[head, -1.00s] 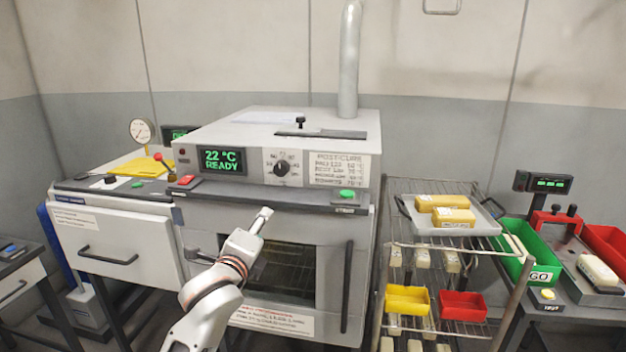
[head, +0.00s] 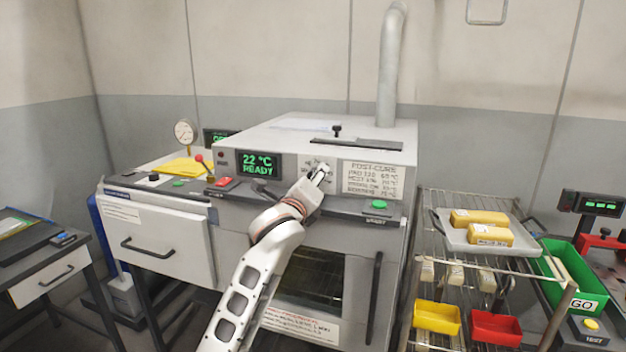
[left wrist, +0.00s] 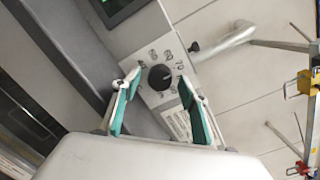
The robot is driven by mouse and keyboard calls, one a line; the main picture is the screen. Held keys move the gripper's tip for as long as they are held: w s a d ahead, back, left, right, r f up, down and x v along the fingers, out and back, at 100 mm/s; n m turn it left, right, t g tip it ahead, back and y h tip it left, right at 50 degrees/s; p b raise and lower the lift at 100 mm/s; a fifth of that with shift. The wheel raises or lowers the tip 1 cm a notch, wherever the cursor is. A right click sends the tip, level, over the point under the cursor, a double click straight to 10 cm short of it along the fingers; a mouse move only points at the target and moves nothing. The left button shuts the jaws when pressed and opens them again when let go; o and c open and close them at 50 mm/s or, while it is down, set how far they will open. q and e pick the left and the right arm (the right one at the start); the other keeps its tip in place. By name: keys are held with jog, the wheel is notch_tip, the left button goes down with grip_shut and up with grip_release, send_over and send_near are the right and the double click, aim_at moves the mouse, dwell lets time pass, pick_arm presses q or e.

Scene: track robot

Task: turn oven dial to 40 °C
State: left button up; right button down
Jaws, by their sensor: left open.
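The oven (head: 385,145) has a front panel with a green display (head: 258,164) reading 22 °C READY. The black oven dial (left wrist: 159,77) shows in the left wrist view, with numbers around it on a light plate. In the head view my gripper covers most of the dial. My left gripper (head: 321,173) is at the dial plate; in the left wrist view its teal-padded fingers (left wrist: 162,88) are open, one on each side of the dial in the picture. I cannot tell whether they touch it. My right gripper is not in view.
A printed post-cure chart (head: 373,177) is right of the dial. A green button (head: 379,204) and a red switch (head: 224,183) are on the ledge below the panel. A wire rack (head: 470,272) with trays stands right of the oven.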

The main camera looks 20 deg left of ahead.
pick_arm(q)
jog(key=shift+w, duration=0.2)
jog(key=c, duration=1.1)
